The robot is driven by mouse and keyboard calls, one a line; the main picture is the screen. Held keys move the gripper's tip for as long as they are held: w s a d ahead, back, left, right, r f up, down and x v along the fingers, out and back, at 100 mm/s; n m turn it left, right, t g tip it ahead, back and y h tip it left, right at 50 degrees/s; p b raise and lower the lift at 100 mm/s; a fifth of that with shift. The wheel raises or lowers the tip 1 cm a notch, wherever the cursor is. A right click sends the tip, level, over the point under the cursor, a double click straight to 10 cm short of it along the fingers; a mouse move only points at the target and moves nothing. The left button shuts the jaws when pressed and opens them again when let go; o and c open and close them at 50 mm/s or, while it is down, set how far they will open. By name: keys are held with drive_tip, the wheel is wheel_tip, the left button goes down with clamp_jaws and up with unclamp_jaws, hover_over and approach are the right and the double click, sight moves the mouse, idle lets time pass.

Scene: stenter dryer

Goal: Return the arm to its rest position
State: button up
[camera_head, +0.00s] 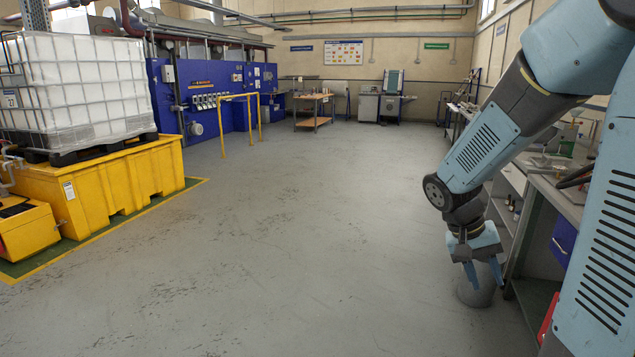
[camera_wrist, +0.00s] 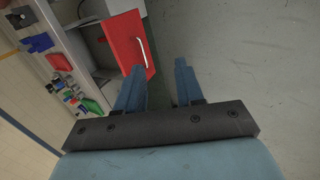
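My arm reaches down along the right side of the head view, bent at the elbow. My gripper (camera_head: 483,279) hangs low, fingers pointing down, in front of the workbench on the right. In the wrist view my gripper (camera_wrist: 158,76) has its two blue fingers apart, with nothing between them. The grey floor and the edge of a red drawer or door front show beyond the fingertips.
A workbench (camera_head: 567,207) with tools runs along the right, close to my arm. A red front with a pale handle (camera_wrist: 124,42) juts out. A grey round object (camera_head: 478,294) is behind my gripper. A yellow bund (camera_head: 120,185) holds a white tank (camera_head: 85,85) at left. The middle floor is clear.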

drive_tip(key=s+a+r+n+t+y, duration=0.2)
drive_tip(key=s+a+r+t, duration=0.1)
drive_tip(key=s+a+r, duration=0.2)
drive_tip(key=s+a+r+n+t+y, duration=0.2)
drive_tip(key=s+a+r+t+y, duration=0.1)
drive_tip(key=r, duration=0.6)
drive_tip(key=s+a+t, duration=0.1)
drive_tip(key=s+a, duration=0.1)
drive_tip(key=shift+s+a+t, duration=0.3)
drive_tip(key=shift+d, duration=0.1)
